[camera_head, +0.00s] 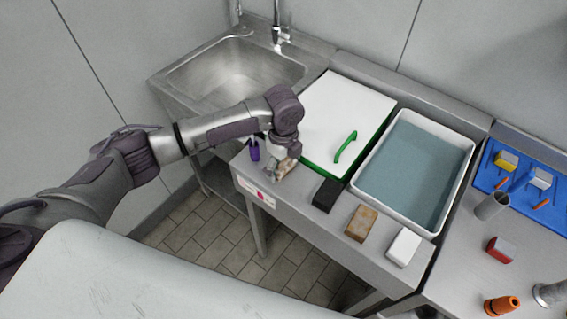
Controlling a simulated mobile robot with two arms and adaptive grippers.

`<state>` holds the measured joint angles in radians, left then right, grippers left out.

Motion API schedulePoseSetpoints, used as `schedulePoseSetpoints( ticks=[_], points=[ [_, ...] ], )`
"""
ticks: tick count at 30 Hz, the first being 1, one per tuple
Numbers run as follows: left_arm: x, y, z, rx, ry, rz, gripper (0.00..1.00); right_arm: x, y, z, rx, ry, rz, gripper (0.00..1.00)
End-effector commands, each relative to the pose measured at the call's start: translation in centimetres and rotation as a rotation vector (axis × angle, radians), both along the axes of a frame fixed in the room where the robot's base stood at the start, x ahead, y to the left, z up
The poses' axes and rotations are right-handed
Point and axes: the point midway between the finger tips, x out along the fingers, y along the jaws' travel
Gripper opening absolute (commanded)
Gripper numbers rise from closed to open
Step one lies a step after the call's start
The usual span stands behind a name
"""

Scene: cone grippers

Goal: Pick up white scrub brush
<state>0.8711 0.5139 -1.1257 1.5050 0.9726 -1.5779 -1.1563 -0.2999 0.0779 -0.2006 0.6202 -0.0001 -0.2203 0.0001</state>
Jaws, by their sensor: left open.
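A white block (403,247) lies at the right end of a front row on the steel counter; I cannot tell from its shape whether it is the scrub brush. A smaller white piece (541,178) stands on the blue mat (520,196) at the far right. My left gripper (283,170) points down at the counter's left front corner, over or beside a small beige-pink thing that it partly hides. It is open, and I cannot make out its fingers clearly. It is well left of the white block. My right gripper is out of view.
Black (326,194) and brown (361,223) blocks lie left of the white block. Behind are a green-edged white board (340,100) with a green handle and a water-filled tray (438,120). A purple item (255,151) is beside my gripper. A sink (225,75) is at back left.

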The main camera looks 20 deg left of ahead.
Motion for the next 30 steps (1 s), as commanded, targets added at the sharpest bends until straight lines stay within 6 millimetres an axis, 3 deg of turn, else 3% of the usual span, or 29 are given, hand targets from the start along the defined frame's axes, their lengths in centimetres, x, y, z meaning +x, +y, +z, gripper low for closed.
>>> schedulePoseSetpoints(
  ticks=[5,13,23,30],
  points=[
    [0.0,0.0,0.0,0.0,0.0,0.0,0.84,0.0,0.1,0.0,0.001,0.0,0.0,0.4],
    [0.0,0.0,0.0,0.0,0.0,0.0,0.4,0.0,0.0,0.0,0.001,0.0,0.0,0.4],
    [0.1,0.0,0.4,-0.001,-0.002,0.0,0.4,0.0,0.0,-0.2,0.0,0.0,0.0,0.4],
    [0.2,-0.1,3.4,-0.003,-0.005,-0.001,0.4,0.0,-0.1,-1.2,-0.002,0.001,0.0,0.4]
  ],
)
